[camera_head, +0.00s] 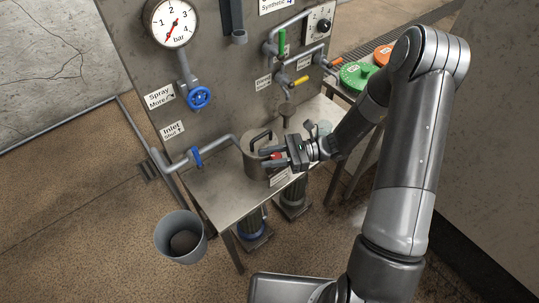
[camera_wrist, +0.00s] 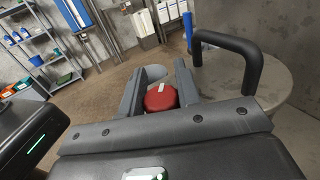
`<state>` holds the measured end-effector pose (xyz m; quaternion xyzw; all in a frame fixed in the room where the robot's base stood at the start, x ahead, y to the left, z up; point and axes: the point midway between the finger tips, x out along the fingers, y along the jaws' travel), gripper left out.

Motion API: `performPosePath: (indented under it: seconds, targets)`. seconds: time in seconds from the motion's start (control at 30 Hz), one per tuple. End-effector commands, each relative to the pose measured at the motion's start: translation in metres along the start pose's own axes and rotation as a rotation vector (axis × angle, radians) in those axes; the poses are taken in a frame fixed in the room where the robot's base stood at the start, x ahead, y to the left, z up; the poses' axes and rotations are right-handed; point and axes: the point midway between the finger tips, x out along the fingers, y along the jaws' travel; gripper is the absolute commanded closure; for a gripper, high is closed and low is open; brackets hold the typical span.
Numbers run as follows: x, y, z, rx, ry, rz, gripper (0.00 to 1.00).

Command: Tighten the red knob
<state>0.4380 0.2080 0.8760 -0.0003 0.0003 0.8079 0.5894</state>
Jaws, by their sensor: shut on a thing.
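The red knob (camera_wrist: 160,98) shows between my gripper's two fingers in the wrist view, with a white mark on its top. My gripper (camera_head: 277,157) is shut on it, with one finger on each side. In the head view only a small red part of the knob (camera_head: 276,156) shows between the fingers. The knob is at the side of a grey metal pot (camera_head: 256,142) with a black handle, standing on the metal table. The pot's lid and black handle (camera_wrist: 228,48) fill the right of the wrist view. The knob's stem is hidden.
A panel behind carries a pressure gauge (camera_head: 171,23), a blue valve wheel (camera_head: 199,97) and pipes with green, yellow and orange levers. A bucket (camera_head: 181,237) stands on the floor at the front left. Green and orange lids (camera_head: 357,76) are at the right.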

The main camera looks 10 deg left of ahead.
Motion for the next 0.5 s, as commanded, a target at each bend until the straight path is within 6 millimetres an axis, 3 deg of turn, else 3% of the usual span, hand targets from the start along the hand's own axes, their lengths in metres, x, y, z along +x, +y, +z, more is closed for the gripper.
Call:
performPosePath:
  seconds: [0.5]
  targets:
    - [-0.0005, 0.0029, -0.0001, 0.0, 0.0, 0.152, 0.92]
